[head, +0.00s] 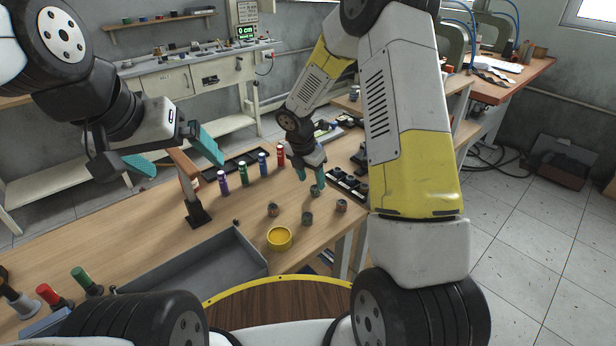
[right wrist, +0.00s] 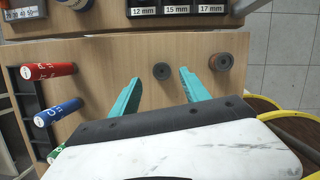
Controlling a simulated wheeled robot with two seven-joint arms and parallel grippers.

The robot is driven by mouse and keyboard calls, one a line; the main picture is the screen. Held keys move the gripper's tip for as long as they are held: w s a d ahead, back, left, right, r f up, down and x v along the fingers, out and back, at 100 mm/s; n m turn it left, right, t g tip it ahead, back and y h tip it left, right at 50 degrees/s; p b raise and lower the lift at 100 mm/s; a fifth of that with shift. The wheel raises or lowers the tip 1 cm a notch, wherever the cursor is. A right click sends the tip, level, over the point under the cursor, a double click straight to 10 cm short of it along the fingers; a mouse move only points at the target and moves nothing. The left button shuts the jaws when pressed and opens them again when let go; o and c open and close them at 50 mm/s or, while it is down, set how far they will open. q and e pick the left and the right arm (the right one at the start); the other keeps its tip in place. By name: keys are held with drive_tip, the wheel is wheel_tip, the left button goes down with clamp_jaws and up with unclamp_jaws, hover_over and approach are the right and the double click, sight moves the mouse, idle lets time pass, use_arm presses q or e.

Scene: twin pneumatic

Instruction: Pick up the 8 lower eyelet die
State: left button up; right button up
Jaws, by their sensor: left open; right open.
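Several small round grey dies stand on the wooden table in the head view: one at the right gripper's fingertips (head: 315,191), others at the left (head: 273,209), middle (head: 307,219) and right (head: 341,205). Their markings are too small to tell which is the 8 lower eyelet die. My right gripper (head: 312,182) is open and points down. In the right wrist view its teal fingers (right wrist: 159,76) show a die (right wrist: 161,71) between their tips, with no visible grip, and another die (right wrist: 221,62) to the right. My left gripper (head: 180,155) is open and empty, raised at upper left.
Purple (head: 223,184), green (head: 243,174), blue (head: 263,163) and red (head: 281,154) cylinders stand left of my right gripper. A grey tray (head: 248,250) lies front left. A black holder labelled in millimetres (right wrist: 143,12) lies beyond the dies.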

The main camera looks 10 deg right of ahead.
sight(315, 188)
drive_tip(key=x, duration=0.4)
drive_tip(key=shift+d, duration=0.15)
drive_tip(key=shift+s, duration=0.1)
drive_tip(key=shift+c, duration=0.4)
clamp_jaws()
drive_tip(key=shift+r, duration=0.15)
